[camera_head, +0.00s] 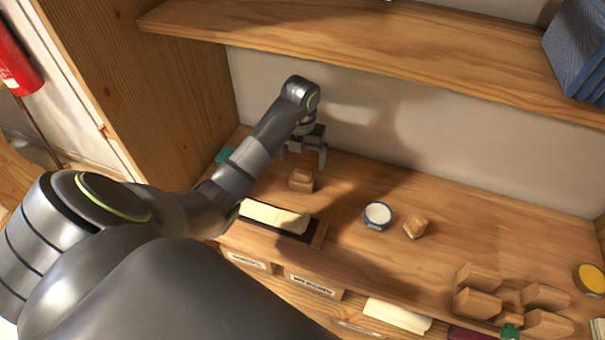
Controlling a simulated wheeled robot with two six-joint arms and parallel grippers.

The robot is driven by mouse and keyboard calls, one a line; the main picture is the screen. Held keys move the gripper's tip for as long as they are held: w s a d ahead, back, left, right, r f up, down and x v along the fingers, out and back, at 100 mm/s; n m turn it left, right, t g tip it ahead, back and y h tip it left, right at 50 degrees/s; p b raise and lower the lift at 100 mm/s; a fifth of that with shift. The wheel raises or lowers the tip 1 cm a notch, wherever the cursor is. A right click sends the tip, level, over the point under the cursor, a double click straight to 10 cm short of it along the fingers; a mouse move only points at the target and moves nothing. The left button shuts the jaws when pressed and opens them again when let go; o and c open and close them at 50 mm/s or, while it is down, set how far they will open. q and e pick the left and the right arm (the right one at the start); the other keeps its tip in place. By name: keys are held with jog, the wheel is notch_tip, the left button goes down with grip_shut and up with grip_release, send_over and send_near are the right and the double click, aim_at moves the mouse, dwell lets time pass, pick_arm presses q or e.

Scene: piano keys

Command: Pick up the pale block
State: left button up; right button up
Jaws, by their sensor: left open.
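A long pale cream block (275,216) lies in a dark-based wooden holder near the shelf's front edge. A second pale cream piece (398,315) shows lower down at the front. A small light-brown wooden block (301,180) stands on the shelf behind the holder. My left gripper (303,158) is open, pointing down, just behind and above this small block. It is farther back than the cream block. I cannot tell whether the fingers touch anything. My right gripper is not in view.
A round white-topped tin (377,214) and another small wooden block (415,227) sit mid-shelf. Several wooden blocks (478,290) and a yellow-topped tin (590,278) are at right. An upper shelf board (380,45) overhangs. The back right of the shelf is clear.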

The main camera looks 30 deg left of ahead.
aim_at(303, 172)
pick_arm(q)
jog(key=shift+w+f+b, duration=0.1)
jog(key=shift+f+b, duration=1.65)
jog(key=shift+f, duration=0.5)
jog(key=shift+f+b, duration=0.4)
jog(key=shift+f, duration=0.1)
jog(key=shift+w+f+p, duration=0.15)
jog(key=shift+f+p, duration=0.3)
jog(key=shift+f, duration=0.2)
jog(key=shift+w+f+p, duration=0.15)
jog(key=shift+f+p, duration=0.25)
jog(key=shift+f, duration=0.6)
jog(key=c, duration=1.3)
